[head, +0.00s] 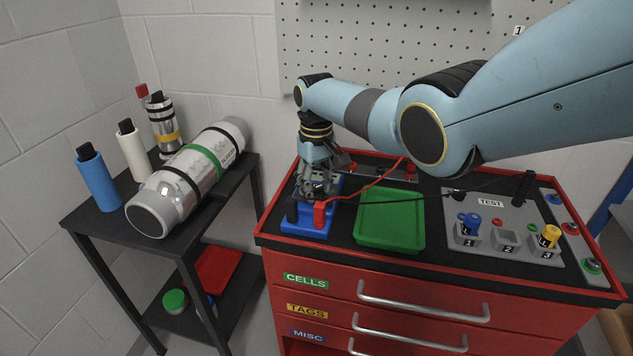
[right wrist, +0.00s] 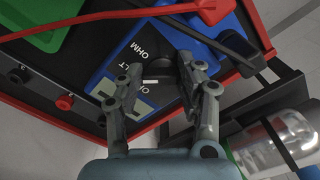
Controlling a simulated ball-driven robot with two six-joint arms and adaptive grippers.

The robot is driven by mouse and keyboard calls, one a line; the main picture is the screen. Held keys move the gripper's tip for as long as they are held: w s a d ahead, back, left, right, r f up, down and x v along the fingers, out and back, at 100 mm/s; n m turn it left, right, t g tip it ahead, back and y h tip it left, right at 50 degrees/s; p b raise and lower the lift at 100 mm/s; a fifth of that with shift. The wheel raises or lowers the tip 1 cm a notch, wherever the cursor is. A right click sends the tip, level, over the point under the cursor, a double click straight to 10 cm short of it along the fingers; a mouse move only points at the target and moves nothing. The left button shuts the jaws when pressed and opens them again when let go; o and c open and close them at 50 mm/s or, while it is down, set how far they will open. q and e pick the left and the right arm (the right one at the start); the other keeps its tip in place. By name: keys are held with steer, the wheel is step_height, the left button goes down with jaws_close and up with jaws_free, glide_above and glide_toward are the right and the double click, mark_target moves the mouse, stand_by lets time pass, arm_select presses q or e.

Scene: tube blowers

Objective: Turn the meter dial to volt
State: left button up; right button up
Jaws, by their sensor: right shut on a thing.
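The blue meter (head: 306,229) lies on the top of the red cabinet, left of the green tray. It also shows in the right wrist view (right wrist: 110,68), with OHM and VOLT labels and a grey display. My right gripper (head: 316,192) points down over the meter. In the right wrist view its fingers (right wrist: 162,67) are closed around the dark dial (right wrist: 161,73), one on each side. A pale mark shows near the dial, but the setting it points at is unclear. In the head view the gripper hides the dial. My left gripper is out of view.
A red plug (head: 319,214) and a black plug (head: 292,211) stand at the meter's front, with leads running right. Beside it are the empty green tray (head: 390,241) and a grey TEST panel (head: 504,217) with cells. A dark shelf (head: 188,250) holding cylinders stands left.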

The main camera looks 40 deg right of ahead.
mark_target(316, 188)
steer(key=shift+m, duration=0.3)
steer(key=o, duration=1.2)
steer(key=shift+c, duration=0.2)
step_height(316, 188, up, 12)
